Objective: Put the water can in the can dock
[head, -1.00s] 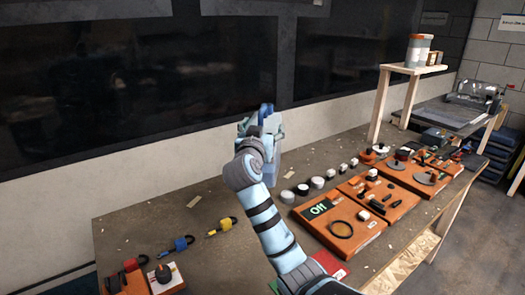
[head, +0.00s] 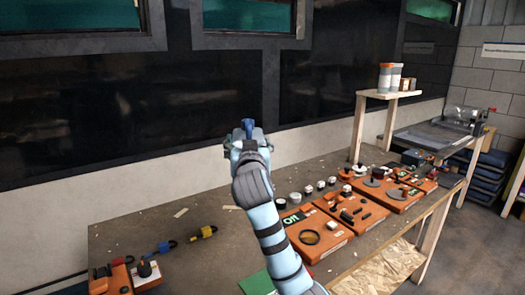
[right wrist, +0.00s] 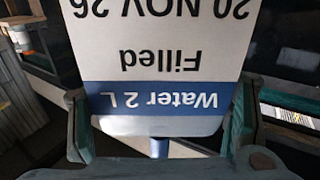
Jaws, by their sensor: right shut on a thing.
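My right gripper (head: 248,148) is raised above the back of the workbench. Its fingers (right wrist: 160,120) are shut on the water can (right wrist: 165,68), one on each side. In the right wrist view the can is white with a blue band, and its label reads upside down "Water 2 L", "Filled", "20 NOV 26". In the head view only the can's blue top (head: 248,126) shows past the gripper; the rest is hidden behind it. I cannot pick out the can dock. My left gripper is not in view.
Orange boards (head: 318,230) with knobs and rings fill the bench's right part. A row of small white-topped cylinders (head: 308,190) stands behind them. Padlocks (head: 203,232) lie at left. A wooden shelf (head: 385,95) holds containers. The bench's left middle (head: 150,215) is mostly clear.

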